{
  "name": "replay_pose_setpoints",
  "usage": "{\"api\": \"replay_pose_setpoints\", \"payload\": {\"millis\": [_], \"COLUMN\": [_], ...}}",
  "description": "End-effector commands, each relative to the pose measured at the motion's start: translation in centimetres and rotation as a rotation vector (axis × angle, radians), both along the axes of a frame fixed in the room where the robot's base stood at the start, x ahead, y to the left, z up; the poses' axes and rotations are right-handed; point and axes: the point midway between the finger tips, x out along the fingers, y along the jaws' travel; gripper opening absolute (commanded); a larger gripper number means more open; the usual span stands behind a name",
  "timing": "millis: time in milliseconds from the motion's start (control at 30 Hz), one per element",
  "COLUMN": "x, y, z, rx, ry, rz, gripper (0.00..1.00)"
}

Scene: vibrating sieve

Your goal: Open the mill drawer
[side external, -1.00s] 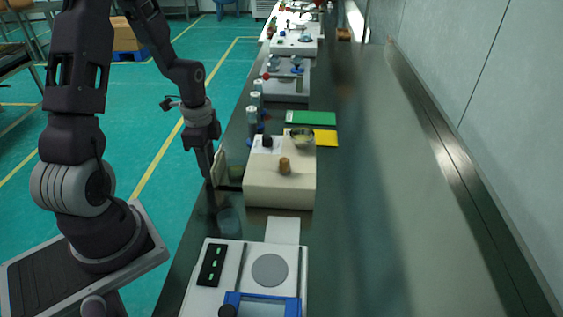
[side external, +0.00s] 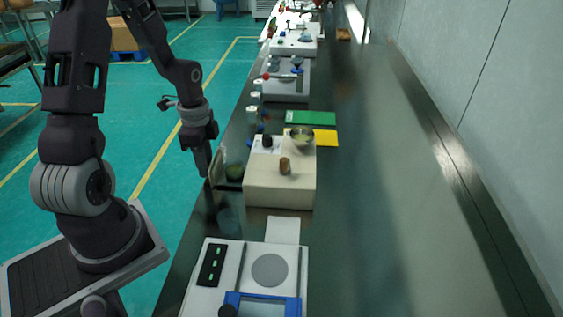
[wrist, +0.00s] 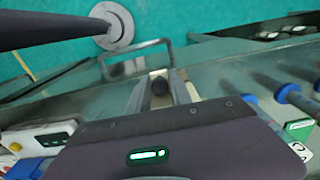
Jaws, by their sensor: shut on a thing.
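The mill (side external: 280,190) is a beige box on the dark bench, with a brown knob on top. Its drawer (side external: 217,160) is out on the left side, toward my arm, with a gap between its front panel and the box. Something green (side external: 234,172) shows in the gap. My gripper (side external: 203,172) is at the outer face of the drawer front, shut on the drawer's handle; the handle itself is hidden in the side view. In the wrist view my gripper's fingers (wrist: 162,92) are close together around a dark part.
A metal bowl (side external: 302,137) sits on the mill's back edge. Green (side external: 311,118) and yellow (side external: 325,138) mats lie behind it. A white device with a blue frame (side external: 262,298) stands in front. Bottles (side external: 252,115) line the bench's left edge. The right side of the bench is clear.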

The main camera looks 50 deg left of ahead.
Motion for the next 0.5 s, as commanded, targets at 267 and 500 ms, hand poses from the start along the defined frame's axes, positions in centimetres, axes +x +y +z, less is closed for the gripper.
{"api": "replay_pose_setpoints", "payload": {"millis": [267, 500], "x": [-0.25, -0.44], "y": [0.33, 0.49], "z": [0.02, 0.02], "rx": [0.001, 0.001], "ry": [-0.001, -0.001], "rz": [0.001, 0.0], "gripper": [0.01, 0.01]}}
